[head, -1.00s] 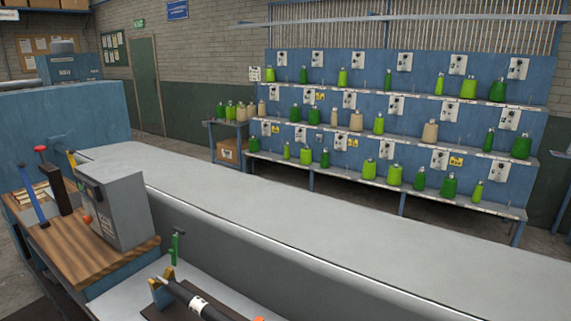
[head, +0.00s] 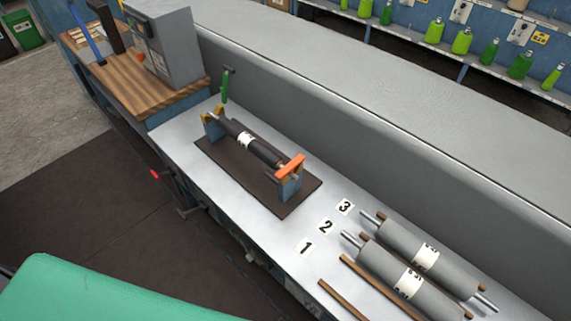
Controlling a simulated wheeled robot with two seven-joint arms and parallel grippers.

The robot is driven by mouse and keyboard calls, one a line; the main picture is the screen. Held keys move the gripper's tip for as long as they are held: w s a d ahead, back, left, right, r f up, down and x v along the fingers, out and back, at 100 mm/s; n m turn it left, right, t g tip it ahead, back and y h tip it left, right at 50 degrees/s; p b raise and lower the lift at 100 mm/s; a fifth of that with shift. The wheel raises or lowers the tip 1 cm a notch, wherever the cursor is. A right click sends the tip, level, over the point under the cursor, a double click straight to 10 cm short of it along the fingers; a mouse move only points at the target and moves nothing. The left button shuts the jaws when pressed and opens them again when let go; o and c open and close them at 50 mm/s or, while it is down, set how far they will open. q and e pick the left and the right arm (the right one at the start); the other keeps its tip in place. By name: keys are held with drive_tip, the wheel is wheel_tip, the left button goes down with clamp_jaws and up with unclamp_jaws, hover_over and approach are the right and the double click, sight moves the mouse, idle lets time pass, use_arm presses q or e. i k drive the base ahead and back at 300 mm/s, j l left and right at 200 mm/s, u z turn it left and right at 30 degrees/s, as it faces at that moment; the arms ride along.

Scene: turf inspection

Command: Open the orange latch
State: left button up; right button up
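The orange latch (head: 290,167) lies across the top of a blue-grey support block (head: 289,187). This block holds the near right end of a dark roller (head: 262,152) with a white label. The roller's other end rests at a yellow-topped support (head: 213,124). Both supports stand on a dark brown base plate (head: 298,202) on the grey bench. A green lever (head: 225,86) stands upright behind the far end of the roller. Neither of my grippers is in view, and nothing touches the latch.
Two grey rollers (head: 399,240) with white labels lie on the bench at the right, beside wooden strips (head: 342,299). Number cards 1, 2 and 3 (head: 345,207) lie nearby. A grey control box (head: 160,45) stands on a wooden top. A long grey ledge (head: 390,110) runs behind.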

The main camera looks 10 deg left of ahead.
sight(289, 168)
drive_tip(key=k+j, duration=0.1)
drive_tip(key=j, duration=0.35)
drive_tip(key=k+j, duration=0.15)
drive_tip(key=j, duration=0.3)
drive_tip(key=k+j+u, duration=0.1)
drive_tip(key=j, duration=0.35)
drive_tip(key=k+j, duration=0.1)
drive_tip(key=j, duration=0.4)
